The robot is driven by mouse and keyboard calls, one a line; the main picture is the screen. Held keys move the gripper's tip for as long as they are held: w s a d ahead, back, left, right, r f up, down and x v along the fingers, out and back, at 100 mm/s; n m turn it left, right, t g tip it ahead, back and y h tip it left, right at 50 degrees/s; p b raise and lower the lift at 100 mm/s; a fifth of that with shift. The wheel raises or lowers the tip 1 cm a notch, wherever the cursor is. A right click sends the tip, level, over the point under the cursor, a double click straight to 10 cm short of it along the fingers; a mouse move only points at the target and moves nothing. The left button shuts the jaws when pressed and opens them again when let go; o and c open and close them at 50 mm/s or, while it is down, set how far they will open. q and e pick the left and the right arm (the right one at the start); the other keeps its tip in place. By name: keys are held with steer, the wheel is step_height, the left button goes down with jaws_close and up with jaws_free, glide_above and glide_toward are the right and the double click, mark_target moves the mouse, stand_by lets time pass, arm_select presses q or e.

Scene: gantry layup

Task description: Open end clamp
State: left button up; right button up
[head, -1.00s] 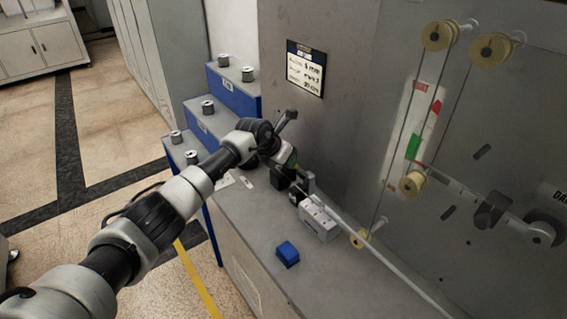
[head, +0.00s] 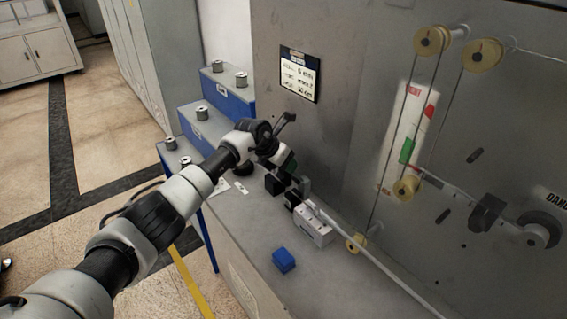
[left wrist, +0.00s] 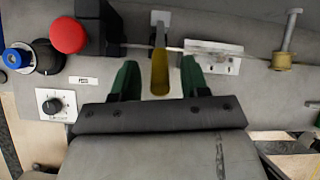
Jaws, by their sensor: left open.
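My left gripper (head: 290,172) reaches over the bench to the clamp beside the wall panel; its fingertips are small and partly hidden there. In the left wrist view, its two green fingers (left wrist: 159,68) stand open. A yellow lever (left wrist: 160,76), which looks like the end clamp's handle, stands between them with a gap on each side. The lever's grey upper end meets a small white plate (left wrist: 160,18) and a thin pale strand crosses behind it. My right gripper is not in view.
A red button (left wrist: 68,36), a black block (left wrist: 98,28) and a blue knob (left wrist: 14,58) sit left of the fingers. A pulley (left wrist: 282,60) stands at right. In the head view, a white box (head: 313,230) and blue block (head: 284,260) lie nearby; spool steps (head: 222,92) stand behind.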

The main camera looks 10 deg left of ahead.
arm_select(q)
steer(key=b+v, duration=0.3)
steer(key=v, duration=0.7)
steer(key=shift+s+r, duration=0.2)
steer(key=shift+r, duration=0.1)
steer(key=shift+a, duration=0.1)
